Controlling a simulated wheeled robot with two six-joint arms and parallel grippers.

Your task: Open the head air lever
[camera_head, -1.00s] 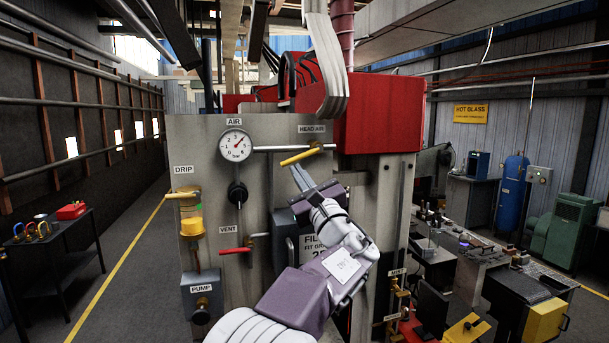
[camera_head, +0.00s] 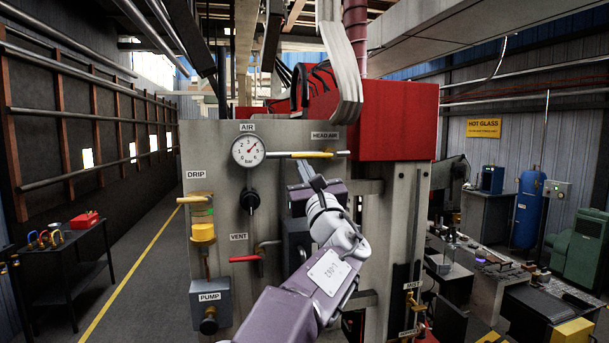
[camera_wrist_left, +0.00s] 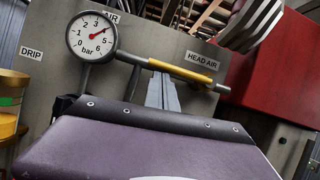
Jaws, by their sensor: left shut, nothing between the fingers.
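The yellow head air lever (camera_head: 310,155) lies nearly in line with the grey pipe, under the HEAD AIR label (camera_head: 325,135). In the left wrist view the yellow lever (camera_wrist_left: 180,70) runs along the pipe across the upper middle. My left gripper (camera_head: 306,168) is shut and empty, its fingertips just below the lever. In the left wrist view the fingers (camera_wrist_left: 162,90) reach up to the lever's lower edge; I cannot tell whether they touch it. My right gripper is not in view.
The pressure gauge (camera_head: 248,150) is left of the lever on the same panel. A black knob (camera_head: 250,199) and the red vent lever (camera_head: 245,259) sit below it. A red housing (camera_head: 375,120) stands to the right.

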